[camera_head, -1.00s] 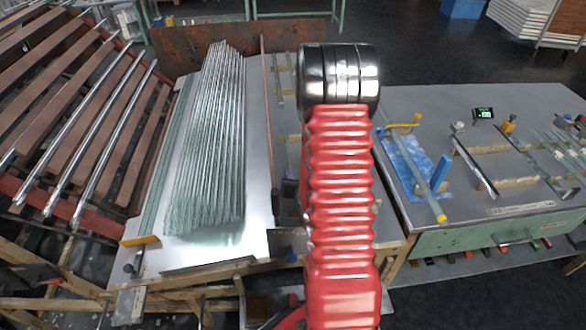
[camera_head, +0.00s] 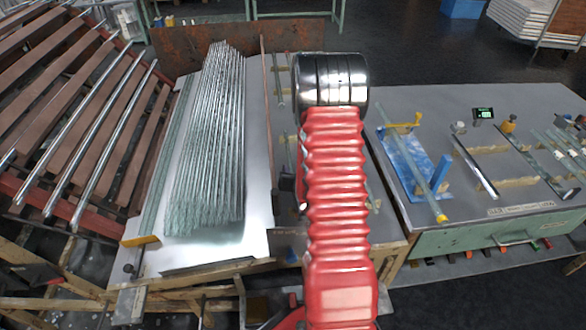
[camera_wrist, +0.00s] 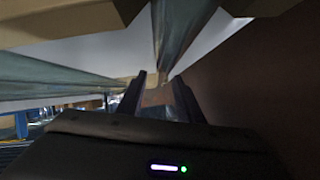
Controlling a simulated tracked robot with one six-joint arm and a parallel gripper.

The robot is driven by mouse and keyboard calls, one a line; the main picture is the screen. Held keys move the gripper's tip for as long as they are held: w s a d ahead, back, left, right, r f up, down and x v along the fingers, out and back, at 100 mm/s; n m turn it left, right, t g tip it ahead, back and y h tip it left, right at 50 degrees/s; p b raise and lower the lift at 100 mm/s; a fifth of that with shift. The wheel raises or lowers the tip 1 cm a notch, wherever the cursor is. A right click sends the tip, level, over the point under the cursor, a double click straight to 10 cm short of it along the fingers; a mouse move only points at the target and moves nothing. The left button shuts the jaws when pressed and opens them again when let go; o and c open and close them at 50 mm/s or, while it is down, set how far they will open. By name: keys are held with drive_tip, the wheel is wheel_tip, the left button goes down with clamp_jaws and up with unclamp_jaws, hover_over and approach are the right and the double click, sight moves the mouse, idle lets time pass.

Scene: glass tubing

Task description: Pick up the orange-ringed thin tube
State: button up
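I cannot make out an orange ring on any tube in these views. In the wrist view, the two dark fingers of my gripper (camera_wrist: 160,78) stand apart with a gap between them. A clear glass tube (camera_wrist: 172,42) comes down from the top towards this gap; I cannot tell whether it touches the fingers. Another glass tube (camera_wrist: 50,76) runs in from the left. In the head view my red arm and its metal joint hide the gripper. A glass tube with a yellowish end (camera_head: 427,195) lies over the blue plate (camera_head: 401,158) on the right table.
A large bundle of thin glass tubes (camera_head: 210,140) lies on the left table's pale top (camera_head: 258,215). A slatted rack with metal rods (camera_head: 100,140) stands at the far left. Small fittings and tubes sit on the right grey table (camera_head: 430,105). A pale bar (camera_wrist: 85,35) crosses the wrist view.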

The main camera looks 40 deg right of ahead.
clamp_jaws()
idle(0.3)
drive_tip(key=shift+r, duration=0.1)
wheel_tip(320, 180, up, 10)
idle(0.8)
idle(0.5)
